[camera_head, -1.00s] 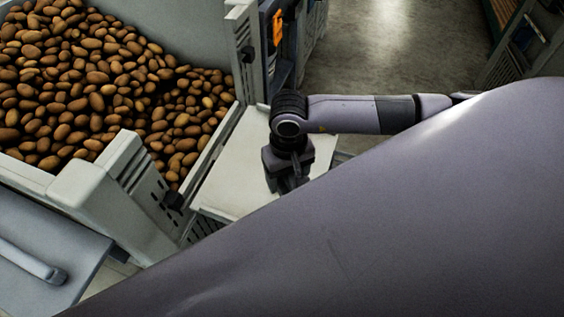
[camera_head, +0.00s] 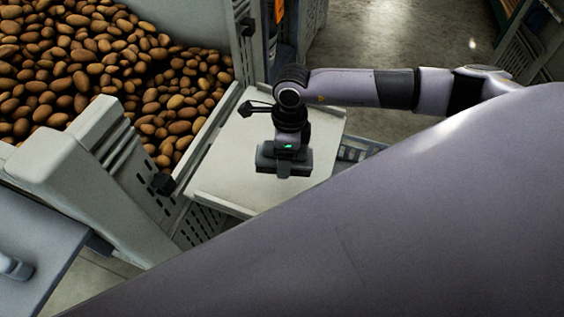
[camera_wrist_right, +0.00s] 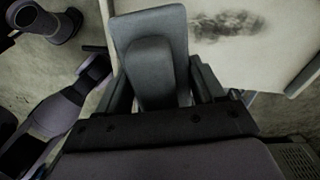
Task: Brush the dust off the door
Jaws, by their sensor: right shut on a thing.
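The door is a pale flat panel (camera_head: 228,150), lying open beside the potato bin in the head view. In the right wrist view the pale door (camera_wrist_right: 275,40) carries a dark smudge of dust (camera_wrist_right: 226,24) near the top. My right gripper (camera_head: 285,165) is over the door in the head view. In the right wrist view my right gripper (camera_wrist_right: 158,88) is shut on a grey brush (camera_wrist_right: 150,38) with a rounded grip and a wider block. The brush is left of the dust patch in that view, and its bristles are hidden. My left gripper is not in view.
A bin of potatoes (camera_head: 80,60) fills the upper left, with its grey frame (camera_head: 95,150) beside the door. A grey panel with a handle (camera_head: 40,240) is at lower left. Open concrete floor (camera_head: 400,35) lies beyond. My own large arm link covers the lower right.

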